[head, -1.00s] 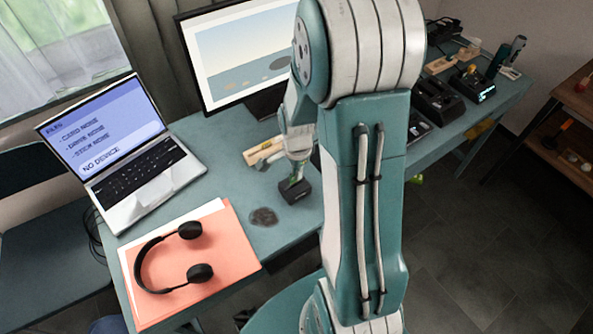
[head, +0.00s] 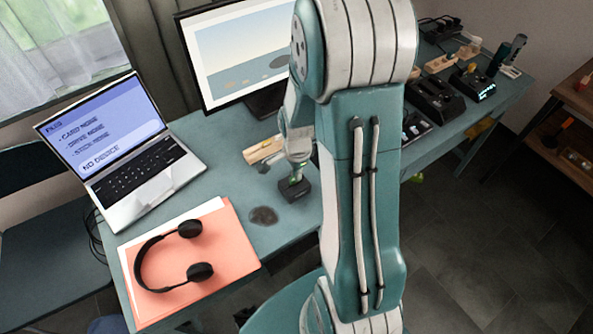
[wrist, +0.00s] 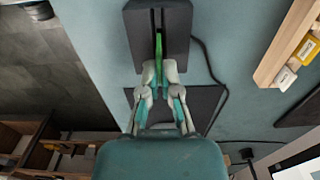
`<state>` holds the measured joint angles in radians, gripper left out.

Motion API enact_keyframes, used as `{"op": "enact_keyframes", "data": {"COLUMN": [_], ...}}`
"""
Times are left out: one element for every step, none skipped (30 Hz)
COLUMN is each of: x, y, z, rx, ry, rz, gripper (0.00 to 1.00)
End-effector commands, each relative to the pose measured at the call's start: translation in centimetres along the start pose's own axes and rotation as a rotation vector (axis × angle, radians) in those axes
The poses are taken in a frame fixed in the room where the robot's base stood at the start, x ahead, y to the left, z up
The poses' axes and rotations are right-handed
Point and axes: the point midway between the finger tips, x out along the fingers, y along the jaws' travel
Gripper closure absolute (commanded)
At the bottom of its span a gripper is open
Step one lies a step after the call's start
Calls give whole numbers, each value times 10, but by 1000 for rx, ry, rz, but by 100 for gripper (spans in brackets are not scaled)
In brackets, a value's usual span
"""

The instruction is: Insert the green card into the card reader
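The card reader (wrist: 175,20) is a dark block with a slot along its middle, at the top of the wrist view. It also shows as a small black block on the teal table in the head view (head: 294,190). The green card (wrist: 158,44) stands edge-on between my fingertips and the reader, its far end at the slot. How deep it sits in the slot cannot be told. My gripper (wrist: 159,72) is shut on the card's near end. In the head view my gripper (head: 297,165) is just above the reader, partly hidden by my arm.
A laptop (head: 138,175) showing "NO DEVICE" stands at the left. Black headphones (head: 198,272) lie on a pink folder (head: 232,240) in front. A wooden holder (wrist: 296,45) is beside the reader, and a cable runs along the reader's side. A monitor (head: 235,55) stands behind.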

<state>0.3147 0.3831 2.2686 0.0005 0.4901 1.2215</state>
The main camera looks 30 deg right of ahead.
Motion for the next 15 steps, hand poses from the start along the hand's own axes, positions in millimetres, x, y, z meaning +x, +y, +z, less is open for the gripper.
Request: {"op": "enact_keyframes", "data": {"x": [1, 2, 3, 3, 4, 5, 6, 6, 7, 8, 8, 9, 10, 11, 11], "y": [0, 0, 0, 0, 0, 0, 0, 0, 0, 0, 0, 0, 0, 0, 0], "z": [0, 0, 0, 0, 0, 0, 0, 0, 0, 0, 0, 0, 0, 0, 0], "rx": [0, 0, 0, 0, 0, 0, 0, 0, 0, 0, 0, 0, 0, 0, 0], "ry": [0, 0, 0, 0, 0, 0, 0, 0, 0, 0, 0, 0, 0, 0, 0], "rz": [1, 1, 1, 1, 1, 1, 1, 1, 0, 1, 0, 1, 1, 1, 1], "gripper": [100, 100, 100, 100, 100, 100, 100, 100, 100, 100, 100, 100, 100, 100, 100]}}
